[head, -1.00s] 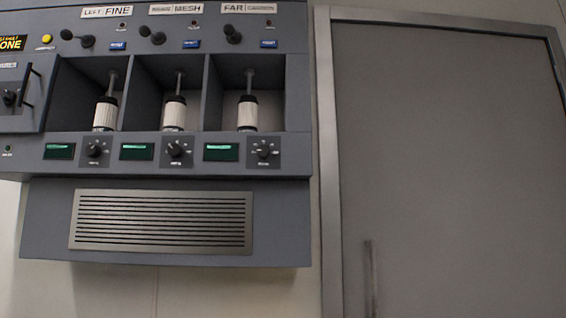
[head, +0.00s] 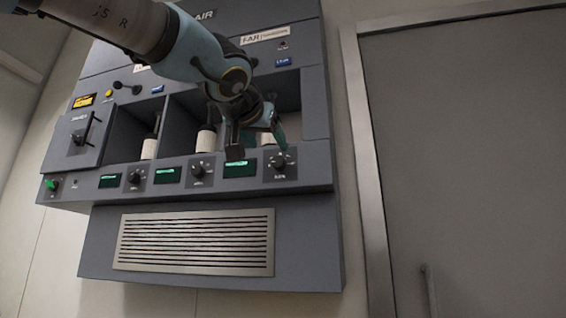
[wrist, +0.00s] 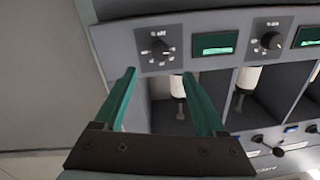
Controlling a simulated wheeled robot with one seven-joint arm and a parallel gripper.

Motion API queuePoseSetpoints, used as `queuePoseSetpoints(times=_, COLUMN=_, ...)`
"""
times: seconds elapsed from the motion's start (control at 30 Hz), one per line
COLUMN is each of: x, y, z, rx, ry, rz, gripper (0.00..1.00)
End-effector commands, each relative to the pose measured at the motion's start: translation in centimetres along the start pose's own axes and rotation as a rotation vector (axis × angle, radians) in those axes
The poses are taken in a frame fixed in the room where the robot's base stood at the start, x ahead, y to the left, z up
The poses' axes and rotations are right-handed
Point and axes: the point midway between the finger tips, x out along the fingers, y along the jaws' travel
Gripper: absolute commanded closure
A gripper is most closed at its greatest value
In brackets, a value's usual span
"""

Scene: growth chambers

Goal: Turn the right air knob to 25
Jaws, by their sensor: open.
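The right air knob (head: 279,161) is a black dial at the right end of the panel's lower strip. In the wrist view, which is upside down, the right knob (wrist: 158,48) is the leftmost dial. It has a ring of small marks, too small to read, so I cannot tell its setting. My gripper (wrist: 160,73) is open and empty, its two teal fingers apart and pointing at that knob, with a gap between the tips and the dial. In the head view my gripper (head: 283,143) is close to the knob and partly covers the right bay.
Two more knobs (head: 201,170) (head: 136,178) and green displays (head: 240,168) share the strip. White cylinders (head: 206,140) hang in the bays above. A slatted vent (head: 195,241) is below. A grey door (head: 470,160) stands right of the panel, with clear space before it.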

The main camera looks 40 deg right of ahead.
Motion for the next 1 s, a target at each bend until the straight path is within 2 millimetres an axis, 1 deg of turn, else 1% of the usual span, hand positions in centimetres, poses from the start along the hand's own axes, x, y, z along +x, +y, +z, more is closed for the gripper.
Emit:
queuePoseSetpoints(times=0.03, x=1.0, y=0.0, z=0.0, rx=0.002, ry=-0.004, rz=0.000, gripper=0.27)
queuePoseSetpoints(times=0.3, x=6.0, y=0.0, z=0.0, rx=0.002, ry=-0.005, rz=0.001, gripper=0.27)
queuePoseSetpoints(times=0.4, x=7.5, y=-0.1, z=0.0, rx=0.001, ry=-0.004, rz=0.000, gripper=0.27)
queuePoseSetpoints(times=0.5, x=8.6, y=0.0, z=0.1, rx=0.001, ry=-0.004, rz=0.000, gripper=0.27)
queuePoseSetpoints(times=0.67, x=9.4, y=0.0, z=0.1, rx=0.001, ry=-0.003, rz=0.000, gripper=0.27)
queuePoseSetpoints(times=0.93, x=9.5, y=0.0, z=0.2, rx=0.001, ry=-0.003, rz=0.000, gripper=0.27)
queuePoseSetpoints(times=1.0, x=9.5, y=0.0, z=0.2, rx=0.001, ry=-0.003, rz=0.000, gripper=0.35)
